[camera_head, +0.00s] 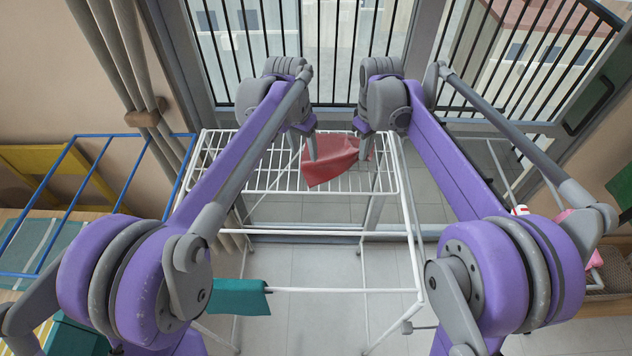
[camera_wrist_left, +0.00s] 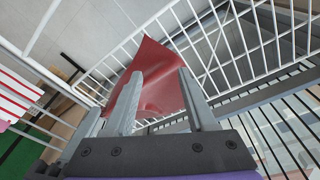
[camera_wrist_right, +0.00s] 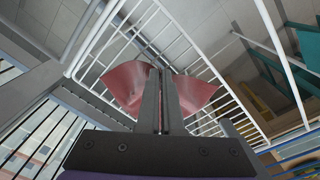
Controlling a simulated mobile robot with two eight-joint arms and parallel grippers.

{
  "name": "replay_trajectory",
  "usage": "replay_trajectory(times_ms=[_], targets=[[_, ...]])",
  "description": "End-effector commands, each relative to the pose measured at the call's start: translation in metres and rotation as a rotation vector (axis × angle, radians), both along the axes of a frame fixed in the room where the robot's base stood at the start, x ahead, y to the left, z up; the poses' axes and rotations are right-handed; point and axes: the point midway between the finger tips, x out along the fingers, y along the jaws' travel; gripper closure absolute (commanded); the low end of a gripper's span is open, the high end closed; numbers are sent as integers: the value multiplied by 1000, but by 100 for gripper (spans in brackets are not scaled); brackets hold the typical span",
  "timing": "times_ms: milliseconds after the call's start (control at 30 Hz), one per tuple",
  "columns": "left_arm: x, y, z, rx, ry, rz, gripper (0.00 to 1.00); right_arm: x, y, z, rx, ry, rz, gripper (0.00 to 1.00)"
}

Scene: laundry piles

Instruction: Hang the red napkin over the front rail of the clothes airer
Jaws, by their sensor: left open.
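The red napkin (camera_head: 332,163) is over the wire top of the white clothes airer (camera_head: 270,182) in the head view, just behind its front rail (camera_head: 300,193). I cannot tell whether it rests on the wires. My right gripper (camera_head: 364,147) is shut on the napkin, which spreads to both sides of the fingers in the right wrist view (camera_wrist_right: 128,82). My left gripper (camera_head: 312,147) is open at the napkin's left part. In the left wrist view the napkin (camera_wrist_left: 155,80) shows behind and between the spread fingers; whether they touch it is unclear.
A teal cloth (camera_head: 232,297) hangs on a lower rail of the airer. A blue rack (camera_head: 72,165) stands at left, close to the airer. Glass doors with black railings (camera_head: 335,50) are behind. Pink cloth (camera_head: 592,255) lies at right. The tiled floor (camera_head: 310,320) below is clear.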

Motion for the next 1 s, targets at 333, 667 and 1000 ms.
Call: replay_trajectory(times_ms=[333, 667, 1000], targets=[[-8, -23, 6, 96, 113, 201, 44, 0, 0, 0, 0, 0, 0, 100], [-8, -23, -35, 94, 113, 203, 44, 0, 0, 0, 0, 0, 0, 100], [-7, -23, -78, 94, 113, 202, 44, 0, 0, 0, 0, 0, 0, 100]])
